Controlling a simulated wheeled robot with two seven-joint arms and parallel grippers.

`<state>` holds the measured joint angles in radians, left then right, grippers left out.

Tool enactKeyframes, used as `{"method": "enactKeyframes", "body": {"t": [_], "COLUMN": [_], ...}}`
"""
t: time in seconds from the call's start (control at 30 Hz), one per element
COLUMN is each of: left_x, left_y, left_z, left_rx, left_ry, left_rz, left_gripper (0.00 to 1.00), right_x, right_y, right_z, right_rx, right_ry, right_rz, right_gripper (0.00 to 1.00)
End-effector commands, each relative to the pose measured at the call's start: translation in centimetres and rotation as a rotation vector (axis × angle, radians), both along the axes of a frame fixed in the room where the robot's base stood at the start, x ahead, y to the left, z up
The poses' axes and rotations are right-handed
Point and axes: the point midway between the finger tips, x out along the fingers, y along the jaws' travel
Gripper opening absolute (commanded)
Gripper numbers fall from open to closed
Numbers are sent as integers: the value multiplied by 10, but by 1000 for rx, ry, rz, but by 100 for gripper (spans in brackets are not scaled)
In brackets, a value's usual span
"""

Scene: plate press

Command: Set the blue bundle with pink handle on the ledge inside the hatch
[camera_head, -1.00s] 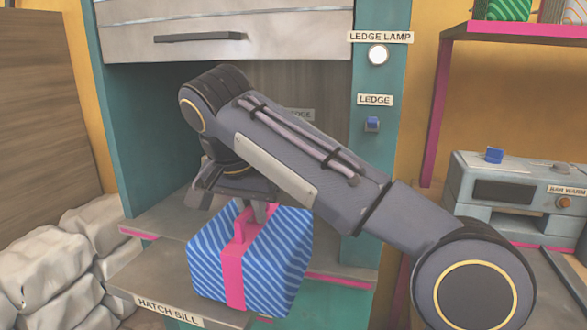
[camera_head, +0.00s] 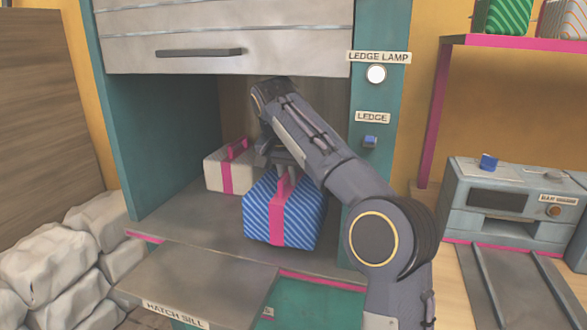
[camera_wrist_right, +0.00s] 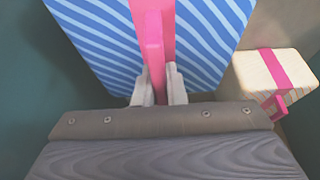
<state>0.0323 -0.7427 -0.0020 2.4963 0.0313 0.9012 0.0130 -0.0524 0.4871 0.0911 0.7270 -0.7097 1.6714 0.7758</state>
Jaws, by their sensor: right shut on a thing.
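The blue striped bundle (camera_head: 284,215) with its pink handle (camera_head: 284,184) is inside the hatch opening, over the front part of the ledge (camera_head: 200,215). My right gripper (camera_head: 286,170) is shut on the pink handle from above. In the right wrist view the fingers (camera_wrist_right: 158,88) pinch the handle, and the striped bundle (camera_wrist_right: 100,40) hangs upright beyond them. Whether its underside touches the ledge I cannot tell. My left gripper is not in view.
A cream bundle with a pink band (camera_head: 215,173) stands on the ledge behind and left; it also shows in the right wrist view (camera_wrist_right: 262,75). The raised hatch door (camera_head: 220,40) is above. The hatch sill (camera_head: 200,285) juts out in front. Teal side walls (camera_head: 165,140) bound the opening.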

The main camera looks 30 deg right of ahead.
Motion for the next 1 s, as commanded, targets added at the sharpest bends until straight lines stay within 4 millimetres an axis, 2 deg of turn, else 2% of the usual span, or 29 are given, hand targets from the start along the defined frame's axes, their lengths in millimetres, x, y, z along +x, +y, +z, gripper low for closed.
{"method": "enactKeyframes", "body": {"t": [0.47,0.7,1.0], "left_x": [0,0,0], "left_y": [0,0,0], "left_z": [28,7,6], "left_rx": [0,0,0], "left_ry": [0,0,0], "left_rz": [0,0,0], "left_gripper": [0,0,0], "right_x": [27,27,27], "right_y": [-32,-32,-32], "right_z": [4,-13,-14], "right_rx": [0,0,0], "right_ry": [-4,-4,-5], "right_rz": [-2,-2,-2], "right_gripper": [0,0,0]}}
